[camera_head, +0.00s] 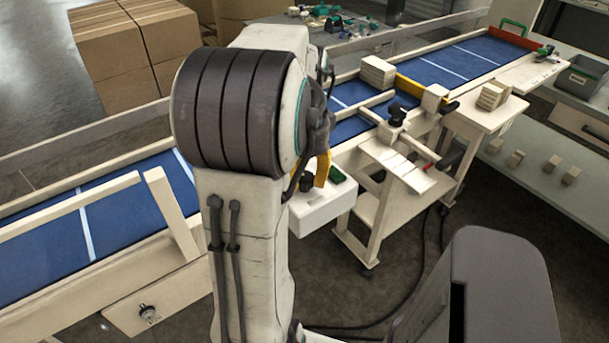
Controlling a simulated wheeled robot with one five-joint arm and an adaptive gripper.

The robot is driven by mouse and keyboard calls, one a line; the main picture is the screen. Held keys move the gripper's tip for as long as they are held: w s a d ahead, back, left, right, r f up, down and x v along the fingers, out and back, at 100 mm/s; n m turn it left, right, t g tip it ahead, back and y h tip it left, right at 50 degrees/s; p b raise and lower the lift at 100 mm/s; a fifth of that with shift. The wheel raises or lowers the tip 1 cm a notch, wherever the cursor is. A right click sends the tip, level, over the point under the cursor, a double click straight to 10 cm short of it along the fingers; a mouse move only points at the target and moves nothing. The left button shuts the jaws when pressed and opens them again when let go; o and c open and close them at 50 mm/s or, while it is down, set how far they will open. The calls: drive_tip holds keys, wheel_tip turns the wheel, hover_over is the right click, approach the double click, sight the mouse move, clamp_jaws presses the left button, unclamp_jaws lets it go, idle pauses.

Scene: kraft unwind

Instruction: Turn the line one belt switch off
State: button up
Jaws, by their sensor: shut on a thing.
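A white control box (324,205) stands beside the blue belt, just right of my arm. It has a green button (336,174) on top and a yellow part (322,168) at its left. The belt switch itself is not clearly visible, and no label can be read. My gripper (318,140) shows only in part behind my arm, at the yellow part above the box. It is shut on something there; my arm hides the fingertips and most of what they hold.
The blue belt (130,215) runs behind my arm to the upper right. A silver knob (148,312) sits on a panel at lower left. A white side table (380,190) stands right of the box. Cardboard boxes (120,45) are stacked at the back left.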

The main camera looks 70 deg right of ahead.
sight(305, 176)
drive_tip(key=shift+a+f, duration=0.1)
drive_tip(key=o, duration=1.2)
drive_tip(key=shift+r, duration=0.25)
wheel_tip(305, 176, up, 12)
drive_tip(key=shift+f, duration=0.15)
idle(0.6)
